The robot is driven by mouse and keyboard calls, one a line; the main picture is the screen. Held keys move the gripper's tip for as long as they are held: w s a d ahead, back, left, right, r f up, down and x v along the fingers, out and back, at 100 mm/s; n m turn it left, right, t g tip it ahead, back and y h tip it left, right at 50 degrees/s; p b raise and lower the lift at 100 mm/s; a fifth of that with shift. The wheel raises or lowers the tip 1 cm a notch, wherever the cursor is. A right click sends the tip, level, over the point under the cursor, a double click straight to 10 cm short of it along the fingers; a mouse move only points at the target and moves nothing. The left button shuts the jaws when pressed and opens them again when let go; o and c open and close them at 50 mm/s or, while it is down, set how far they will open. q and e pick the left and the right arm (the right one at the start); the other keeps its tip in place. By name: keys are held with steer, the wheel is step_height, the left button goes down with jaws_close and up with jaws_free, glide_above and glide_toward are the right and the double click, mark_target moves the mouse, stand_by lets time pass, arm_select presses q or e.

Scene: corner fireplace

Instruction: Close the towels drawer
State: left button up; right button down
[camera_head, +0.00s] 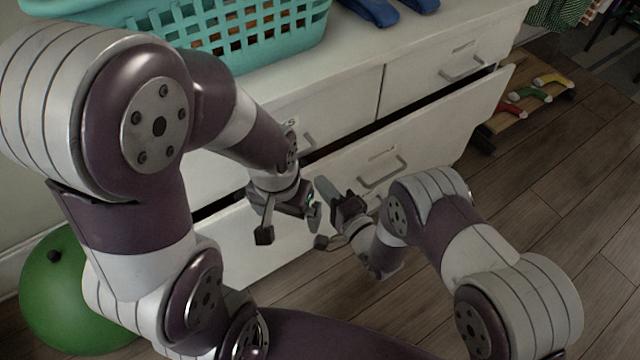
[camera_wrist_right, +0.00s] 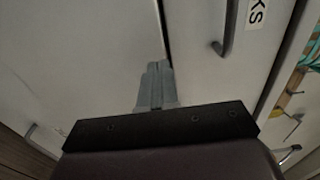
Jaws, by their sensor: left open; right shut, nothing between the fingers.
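The lower wide white drawer (camera_head: 440,130) of the dresser stands pulled out, with a dark gap above its front. Its label is too small to read; its handle (camera_head: 383,172) is at the middle of the front. My left gripper (camera_head: 290,226) is open and empty, in front of the left part of this drawer. My right gripper (camera_head: 324,188) is shut and empty, close to the drawer front, left of its handle. In the right wrist view its shut fingers (camera_wrist_right: 155,82) point at the white front (camera_wrist_right: 85,60); contact cannot be told.
Two upper drawers, the right one (camera_head: 430,78) and the left one (camera_head: 345,112), look shut; the left label is partly hidden. A teal basket (camera_head: 255,45) and blue shoes (camera_head: 375,10) sit on top. A green ball (camera_head: 65,300) is at lower left. A wooden rack (camera_head: 530,95) stands right.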

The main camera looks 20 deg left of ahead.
mark_target(312, 174)
steer(key=shift+x, duration=1)
steer(key=b+x, duration=0.2)
steer(key=x, duration=0.2)
steer(key=shift+f, duration=0.2)
steer(key=shift+w+a+r, duration=0.15)
steer(key=shift+a+r, duration=0.05)
steer(key=shift+r, duration=0.25)
